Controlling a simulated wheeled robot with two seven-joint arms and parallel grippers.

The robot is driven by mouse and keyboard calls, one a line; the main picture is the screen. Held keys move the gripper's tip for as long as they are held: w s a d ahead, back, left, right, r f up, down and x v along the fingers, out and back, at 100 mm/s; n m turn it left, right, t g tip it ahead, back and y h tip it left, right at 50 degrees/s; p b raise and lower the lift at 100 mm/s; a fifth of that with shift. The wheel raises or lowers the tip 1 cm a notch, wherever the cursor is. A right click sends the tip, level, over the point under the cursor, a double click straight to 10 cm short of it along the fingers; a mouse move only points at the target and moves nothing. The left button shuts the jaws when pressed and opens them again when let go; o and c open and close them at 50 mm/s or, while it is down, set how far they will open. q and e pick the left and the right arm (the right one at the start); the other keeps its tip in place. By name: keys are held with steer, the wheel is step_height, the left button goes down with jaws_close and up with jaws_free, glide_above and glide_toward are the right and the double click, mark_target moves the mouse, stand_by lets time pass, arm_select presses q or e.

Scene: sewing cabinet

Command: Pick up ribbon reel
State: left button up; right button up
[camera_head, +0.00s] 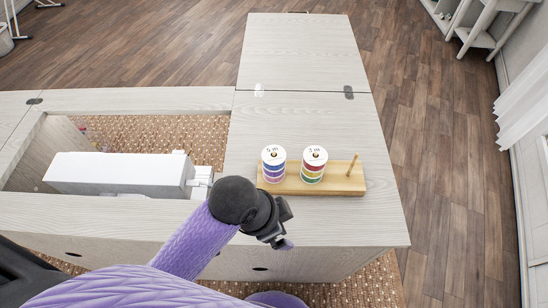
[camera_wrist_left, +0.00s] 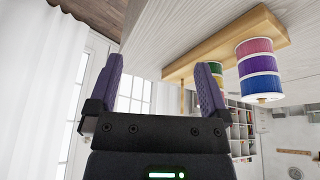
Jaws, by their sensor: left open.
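Two ribbon reel stacks stand upright on a wooden peg board (camera_head: 337,184) on the light cabinet top in the head view. The left stack (camera_head: 273,166) has blue, purple and pink bands; the right stack (camera_head: 313,166) has red, yellow and green bands. My left gripper (camera_head: 286,228) is just in front of the board, apart from the reels. In the left wrist view, its two purple fingers (camera_wrist_left: 155,88) are spread and empty. That tilted view also shows the purple-pink stack (camera_wrist_left: 258,72) right of the fingers, and the other stack (camera_wrist_left: 215,72) partly behind a finger. My right gripper is not in view.
A bare peg (camera_head: 353,165) stands at the board's right end. A white sewing machine (camera_head: 120,174) sits in the cabinet opening at left. The cabinet top (camera_head: 300,55) behind the board is clear. A white shelf (camera_head: 490,25) and curtain (camera_head: 525,100) are at far right.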

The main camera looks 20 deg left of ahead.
arm_select(q)
steer(key=w+d+r+m, duration=0.1)
steer(key=w+d+m, duration=0.15)
steer(key=m, duration=0.25)
step_height(320, 180, up, 8)
steer(key=m+g+y, duration=0.3)
steer(key=m, duration=0.7)
glide_above(274, 153)
step_height(274, 153, down, 10)
steer(key=b, duration=0.4)
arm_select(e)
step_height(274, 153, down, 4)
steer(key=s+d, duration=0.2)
arm_select(q)
steer(key=shift+r, duration=0.1)
steer(key=c, duration=1.1)
step_height(274, 153, up, 9)
steer(key=p, duration=0.3)
steer(key=shift+r+p, duration=0.1)
steer(key=shift+p, duration=0.3)
steer(key=shift+r, duration=0.45)
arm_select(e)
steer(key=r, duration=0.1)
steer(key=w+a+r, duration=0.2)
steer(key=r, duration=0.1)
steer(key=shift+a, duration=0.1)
